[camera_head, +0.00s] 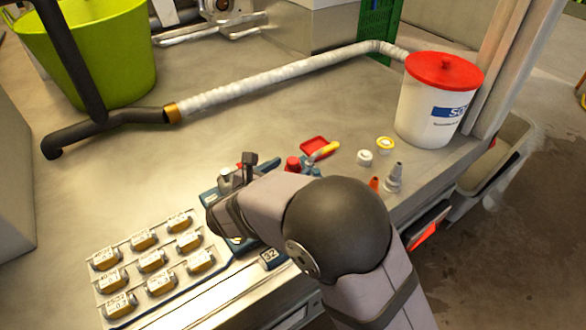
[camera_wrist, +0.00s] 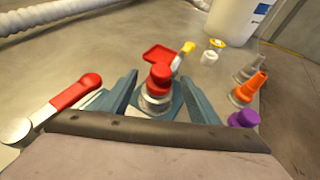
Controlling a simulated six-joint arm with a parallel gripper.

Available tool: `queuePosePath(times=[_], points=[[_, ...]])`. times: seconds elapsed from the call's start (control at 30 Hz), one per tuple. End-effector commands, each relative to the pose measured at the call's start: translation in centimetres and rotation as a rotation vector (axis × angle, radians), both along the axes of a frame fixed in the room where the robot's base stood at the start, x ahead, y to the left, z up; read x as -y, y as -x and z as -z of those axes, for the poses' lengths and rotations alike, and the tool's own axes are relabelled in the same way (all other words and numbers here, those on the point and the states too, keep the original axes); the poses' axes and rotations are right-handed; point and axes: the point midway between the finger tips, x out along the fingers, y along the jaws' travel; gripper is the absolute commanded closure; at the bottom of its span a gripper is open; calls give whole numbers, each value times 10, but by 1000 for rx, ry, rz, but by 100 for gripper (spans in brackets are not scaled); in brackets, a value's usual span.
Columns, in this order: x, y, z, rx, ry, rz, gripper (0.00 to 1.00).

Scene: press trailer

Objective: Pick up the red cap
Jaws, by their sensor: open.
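A red cap (camera_wrist: 160,77) sits upright on a round metal-coloured base in the wrist view. It also shows in the head view (camera_head: 292,164), just beyond my arm. My gripper (camera_wrist: 160,88) is open, with one blue-grey finger on each side of the cap and its base. Gaps show between the fingers and the cap, and I see no contact. In the head view my arm hides much of the gripper and the area around the cap's base.
A red tray (camera_head: 316,147) with a yellow-handled tool lies behind the cap. A white cap (camera_head: 364,157), a yellow ring (camera_head: 386,144) and cones (camera_wrist: 247,88) stand to the right. A red-handled lever (camera_wrist: 76,92) is left. A white bucket (camera_head: 430,112) stands at the back right.

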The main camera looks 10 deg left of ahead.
Motion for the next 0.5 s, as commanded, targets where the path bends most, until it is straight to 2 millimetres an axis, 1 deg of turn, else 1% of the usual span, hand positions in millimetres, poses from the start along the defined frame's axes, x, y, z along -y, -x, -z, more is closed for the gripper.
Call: queuePosePath(times=[0.03,0.1,0.2,0.3,0.5], points=[[2,-7,4,-1,0,3,44],[5,-15,7,0,1,3,44],[6,-22,10,0,-1,1,44],[7,-26,11,0,-1,1,44],[8,-26,11,0,-1,0,44]])
